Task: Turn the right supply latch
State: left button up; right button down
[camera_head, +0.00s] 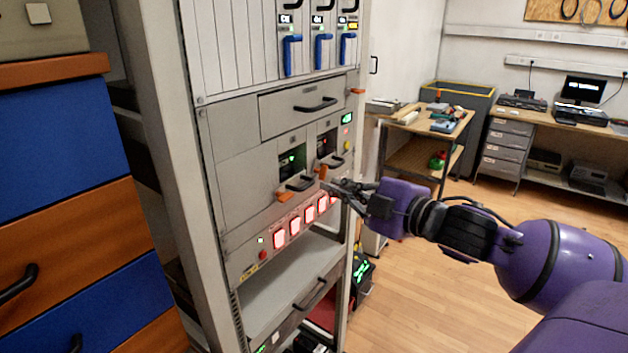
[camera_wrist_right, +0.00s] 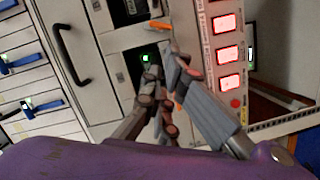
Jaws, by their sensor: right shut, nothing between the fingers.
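The right supply latch is a small orange lever (camera_head: 323,172) at the lower left of the right supply's dark window (camera_head: 327,143). It also shows in the right wrist view (camera_wrist_right: 160,25), just beyond my fingertips. My right gripper (camera_head: 330,186) is shut and empty, beside and slightly below this latch in the head view. In the right wrist view the fingertips (camera_wrist_right: 166,62) come close to it; whether they touch I cannot tell. The left supply's orange latch (camera_head: 284,197) lies to the left, and my fingers partly hide it in the wrist view (camera_wrist_right: 170,128). My left gripper is out of view.
Black handles (camera_head: 300,184) stick out beside the latches. Lit red switches (camera_head: 294,226) and a red button (camera_head: 263,255) sit below. A drawer (camera_head: 300,106) is above. Open floor (camera_head: 430,270) and a bench (camera_head: 550,110) lie to the right.

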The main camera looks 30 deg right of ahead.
aim_at(319, 170)
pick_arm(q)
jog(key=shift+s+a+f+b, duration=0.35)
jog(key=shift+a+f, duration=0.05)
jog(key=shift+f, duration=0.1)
pick_arm(e)
jog(key=shift+x, duration=3.65)
